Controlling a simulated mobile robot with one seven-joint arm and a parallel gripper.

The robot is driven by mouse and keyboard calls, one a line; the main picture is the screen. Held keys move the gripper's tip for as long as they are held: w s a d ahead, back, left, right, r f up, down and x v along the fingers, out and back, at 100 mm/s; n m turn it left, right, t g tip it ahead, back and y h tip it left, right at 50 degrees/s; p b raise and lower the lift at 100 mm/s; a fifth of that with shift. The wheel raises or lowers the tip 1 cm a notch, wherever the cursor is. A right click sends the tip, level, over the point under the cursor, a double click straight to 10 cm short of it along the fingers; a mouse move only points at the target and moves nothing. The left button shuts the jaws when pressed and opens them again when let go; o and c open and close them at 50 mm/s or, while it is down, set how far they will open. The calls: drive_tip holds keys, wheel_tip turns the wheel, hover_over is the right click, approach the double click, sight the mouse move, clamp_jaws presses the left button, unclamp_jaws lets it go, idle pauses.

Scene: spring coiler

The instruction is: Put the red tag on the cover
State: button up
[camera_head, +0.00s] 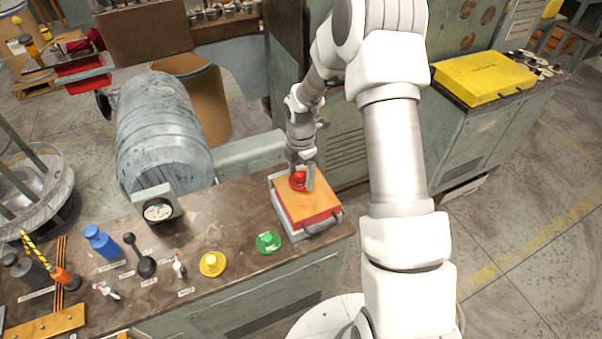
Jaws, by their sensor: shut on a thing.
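The red tag (297,181) is a small round red piece. My gripper (304,181) points down and is shut on it. The cover (313,207) is an orange-topped lid with red sides and a front handle, on a grey box near the right end of the bench. The red tag is over the back left part of the cover's top. I cannot tell whether it touches the surface. The gripper fingers hide part of the tag.
A yellow case (484,77) sits on the right cabinet.

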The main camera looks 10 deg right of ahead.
drive_tip(key=shift+f, duration=0.25)
drive_tip(key=o, duration=1.1)
wheel_tip(320, 180, up, 30)
drive_tip(key=p, duration=0.9)
drive_tip(key=shift+r, duration=0.2)
